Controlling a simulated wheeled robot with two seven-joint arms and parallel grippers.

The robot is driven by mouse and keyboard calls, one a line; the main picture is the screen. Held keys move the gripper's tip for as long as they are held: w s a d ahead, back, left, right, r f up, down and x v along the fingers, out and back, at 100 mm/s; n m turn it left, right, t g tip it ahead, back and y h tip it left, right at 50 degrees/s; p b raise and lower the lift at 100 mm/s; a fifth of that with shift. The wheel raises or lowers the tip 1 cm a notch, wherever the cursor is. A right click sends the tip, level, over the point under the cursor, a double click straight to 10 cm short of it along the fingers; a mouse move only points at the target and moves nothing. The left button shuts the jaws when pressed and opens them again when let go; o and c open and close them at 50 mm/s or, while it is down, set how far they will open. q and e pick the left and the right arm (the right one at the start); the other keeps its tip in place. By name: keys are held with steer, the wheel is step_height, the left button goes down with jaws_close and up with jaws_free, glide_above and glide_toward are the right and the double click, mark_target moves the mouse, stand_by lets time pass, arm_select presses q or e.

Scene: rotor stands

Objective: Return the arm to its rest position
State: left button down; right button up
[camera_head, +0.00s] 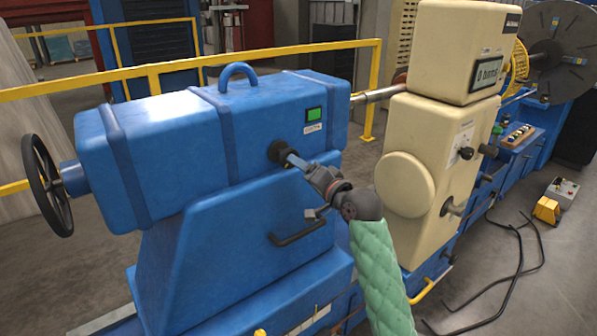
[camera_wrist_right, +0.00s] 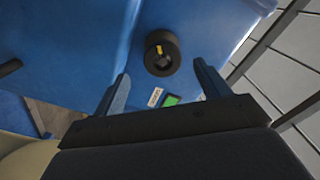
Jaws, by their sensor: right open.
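My right arm comes in from the lower right of the head view in a green quilted sleeve (camera_head: 380,280). My right gripper (camera_head: 292,159) is at the front face of the blue machine housing (camera_head: 180,150), close to a round black knob (camera_head: 277,151). In the wrist view the two fingers of the right gripper (camera_wrist_right: 162,85) are spread apart with nothing between them. The black knob (camera_wrist_right: 162,52), with a yellow mark, shows beyond the fingertips and apart from them. My left gripper is in neither view.
A green button (camera_head: 314,114) is on the housing right of the knob. A black bar handle (camera_head: 298,228) is below my gripper. A cream machine head (camera_head: 430,150) stands to the right of my arm. A handwheel (camera_head: 47,185) is at the left, with a yellow railing (camera_head: 250,55) behind.

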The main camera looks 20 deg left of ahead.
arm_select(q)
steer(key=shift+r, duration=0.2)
arm_select(e)
steer(key=shift+s+d, duration=0.15)
steer(key=shift+d, duration=0.05)
